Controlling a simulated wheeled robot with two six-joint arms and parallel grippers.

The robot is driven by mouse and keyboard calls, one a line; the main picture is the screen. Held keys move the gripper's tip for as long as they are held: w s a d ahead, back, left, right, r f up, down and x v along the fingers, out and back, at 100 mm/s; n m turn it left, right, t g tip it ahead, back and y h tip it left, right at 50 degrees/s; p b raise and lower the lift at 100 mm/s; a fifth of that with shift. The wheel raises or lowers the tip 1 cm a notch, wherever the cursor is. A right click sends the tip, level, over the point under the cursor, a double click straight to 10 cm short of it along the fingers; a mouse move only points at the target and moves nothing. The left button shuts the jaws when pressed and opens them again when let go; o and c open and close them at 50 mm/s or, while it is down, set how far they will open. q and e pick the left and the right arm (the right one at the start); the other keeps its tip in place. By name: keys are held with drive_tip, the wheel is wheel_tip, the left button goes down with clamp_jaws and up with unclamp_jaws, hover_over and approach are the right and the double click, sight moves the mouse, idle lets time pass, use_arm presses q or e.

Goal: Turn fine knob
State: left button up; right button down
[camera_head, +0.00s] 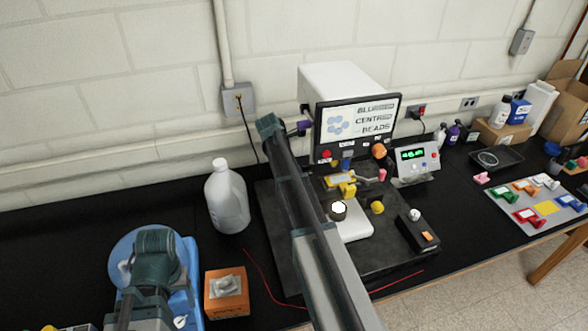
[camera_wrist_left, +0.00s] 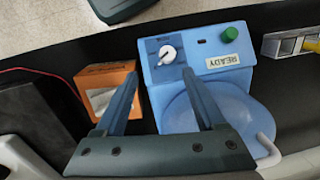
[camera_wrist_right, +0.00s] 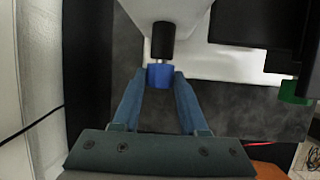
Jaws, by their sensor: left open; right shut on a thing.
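A blue knob (camera_wrist_right: 160,75) on a black and metal shaft sits between the fingertips of my right gripper (camera_wrist_right: 160,82), which is shut on it. In the head view the same knob (camera_head: 304,128) looks purple and sticks out from the left side of the white instrument (camera_head: 335,80). The instrument's screen (camera_head: 358,118) reads "BLURRED", "CENTRED", "BEADS". No label on the knob is readable. My left gripper (camera_head: 155,245) is open and empty. It hangs over the blue device (camera_wrist_left: 205,55) with the "READY" label, and its fingers (camera_wrist_left: 158,78) are apart.
An orange box (camera_head: 226,292) stands right of the blue device, and a white jug (camera_head: 227,198) behind it. My right arm crosses in front of the dark base plate (camera_head: 280,240). A small display box (camera_head: 418,163) and a tray of coloured pieces (camera_head: 540,205) are at right.

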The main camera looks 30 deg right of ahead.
drive_tip(key=shift+s+a+f+t, duration=0.1)
drive_tip(key=shift+s+t, duration=0.3)
drive_tip(key=shift+s+f+m+t+h+b, duration=0.2)
drive_tip(key=shift+m+t+h+b, duration=0.15)
drive_tip(key=shift+t+b, duration=0.65)
drive_tip(key=shift+t+h+b, duration=0.25)
drive_tip(key=shift+t+b, duration=0.2)
drive_tip(key=shift+t, duration=0.25)
drive_tip(key=shift+w+r, duration=0.15)
drive_tip(key=shift+w, duration=0.05)
drive_tip(key=shift+c, duration=2.2)
unclamp_jaws()
drive_tip(key=shift+r, duration=0.1)
